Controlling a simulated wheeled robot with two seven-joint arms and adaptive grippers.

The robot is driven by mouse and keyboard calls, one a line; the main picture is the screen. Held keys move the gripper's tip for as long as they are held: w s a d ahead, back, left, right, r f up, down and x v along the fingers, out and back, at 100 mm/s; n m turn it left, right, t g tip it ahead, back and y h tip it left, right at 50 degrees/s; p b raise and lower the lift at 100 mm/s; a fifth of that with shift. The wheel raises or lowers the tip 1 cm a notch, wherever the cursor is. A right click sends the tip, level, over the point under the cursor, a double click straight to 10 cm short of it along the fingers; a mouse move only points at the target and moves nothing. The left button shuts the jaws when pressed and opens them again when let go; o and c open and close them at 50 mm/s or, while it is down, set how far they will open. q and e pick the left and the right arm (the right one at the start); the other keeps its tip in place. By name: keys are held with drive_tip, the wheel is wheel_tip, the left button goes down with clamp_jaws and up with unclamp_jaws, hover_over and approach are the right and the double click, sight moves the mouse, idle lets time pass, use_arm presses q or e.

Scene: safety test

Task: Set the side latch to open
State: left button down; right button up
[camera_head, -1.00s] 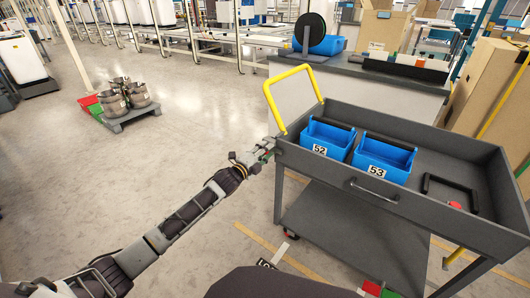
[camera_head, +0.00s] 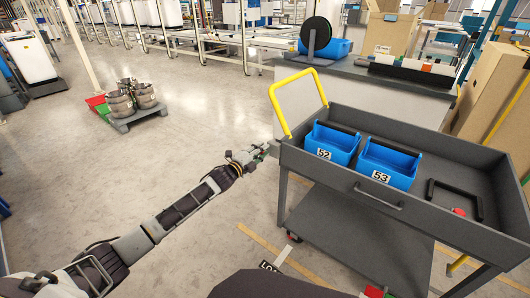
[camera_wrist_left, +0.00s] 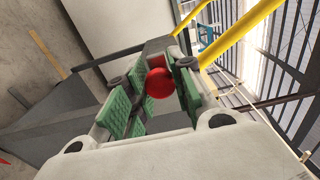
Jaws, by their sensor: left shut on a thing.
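My left gripper (camera_head: 266,149) is at the cart's left end, just below the handle. In the left wrist view, a round red knob (camera_wrist_left: 160,82) sits between the green-padded fingers of my left gripper (camera_wrist_left: 152,92), which is shut on it. The knob is hidden behind the fingers in the head view. The latch's body and its setting cannot be made out. My right gripper is out of view.
Blue bins marked 52 (camera_head: 331,144) and 53 (camera_head: 388,164) stand in the cart's top tray, beside a black bracket (camera_head: 478,205) and a small red part (camera_head: 459,211). A grey workbench (camera_head: 400,92) is behind.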

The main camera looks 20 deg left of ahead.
use_arm(q)
drive_tip(key=shift+w+a, duration=0.1)
drive_tip(key=shift+a, duration=0.15)
drive_tip(key=c, duration=1.3)
unclamp_jaws()
drive_tip(key=shift+o, duration=0.6)
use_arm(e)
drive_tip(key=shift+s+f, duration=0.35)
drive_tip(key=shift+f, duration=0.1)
use_arm(q)
drive_tip(key=v, duration=1.2)
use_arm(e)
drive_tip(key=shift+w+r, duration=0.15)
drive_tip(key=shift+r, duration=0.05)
use_arm(q)
drive_tip(key=shift+d, duration=0.1)
